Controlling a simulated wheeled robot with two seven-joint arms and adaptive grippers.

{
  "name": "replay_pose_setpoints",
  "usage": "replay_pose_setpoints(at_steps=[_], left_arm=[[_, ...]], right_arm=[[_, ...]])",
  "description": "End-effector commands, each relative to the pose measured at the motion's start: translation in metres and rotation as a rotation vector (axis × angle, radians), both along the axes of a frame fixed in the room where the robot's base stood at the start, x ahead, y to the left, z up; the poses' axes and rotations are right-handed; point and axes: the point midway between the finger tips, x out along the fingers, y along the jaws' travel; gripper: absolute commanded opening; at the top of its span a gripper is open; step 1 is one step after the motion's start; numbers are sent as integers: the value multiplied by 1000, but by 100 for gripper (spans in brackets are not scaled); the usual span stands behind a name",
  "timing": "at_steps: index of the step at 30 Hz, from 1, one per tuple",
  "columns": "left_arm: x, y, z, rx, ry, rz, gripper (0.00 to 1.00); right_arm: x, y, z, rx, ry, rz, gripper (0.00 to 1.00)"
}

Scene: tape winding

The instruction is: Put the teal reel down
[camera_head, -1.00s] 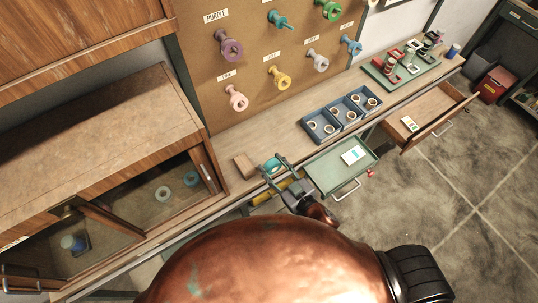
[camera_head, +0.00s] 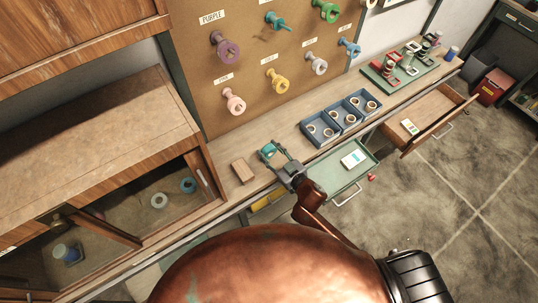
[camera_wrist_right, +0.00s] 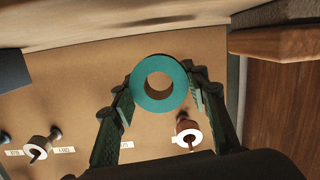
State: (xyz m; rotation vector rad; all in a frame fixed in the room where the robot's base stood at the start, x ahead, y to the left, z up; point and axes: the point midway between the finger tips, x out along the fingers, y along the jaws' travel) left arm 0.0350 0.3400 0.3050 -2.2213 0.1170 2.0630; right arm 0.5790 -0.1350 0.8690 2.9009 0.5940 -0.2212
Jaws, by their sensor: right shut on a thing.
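The teal reel (camera_head: 267,151) is a short ring held at the tips of my right gripper (camera_head: 276,153), over the bench top between a wooden block and blue trays. In the right wrist view the teal reel (camera_wrist_right: 159,83) shows its round face and open hole, with a finger of the right gripper (camera_wrist_right: 160,88) on each side. I cannot tell whether the reel touches the bench. My left gripper is not in view.
The wooden block (camera_head: 243,170) lies left of the reel. Blue trays (camera_head: 320,129) with several rings stand to its right. The pegboard (camera_head: 250,70) with colored spools rises behind. A green drawer (camera_head: 335,175) is open in front. Bare bench lies around the reel.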

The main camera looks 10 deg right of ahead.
Motion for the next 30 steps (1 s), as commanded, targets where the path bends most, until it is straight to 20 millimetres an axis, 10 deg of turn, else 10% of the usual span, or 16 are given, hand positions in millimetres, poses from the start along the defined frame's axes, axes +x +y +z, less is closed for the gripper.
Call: replay_pose_setpoints(at_steps=[18,19,30], left_arm=[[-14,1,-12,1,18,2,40],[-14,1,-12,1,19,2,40],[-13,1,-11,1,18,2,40]], right_arm=[[2,0,-37,1,3,0,21],[2,0,-37,2,2,0,42],[2,0,-37,0,2,1,59]])
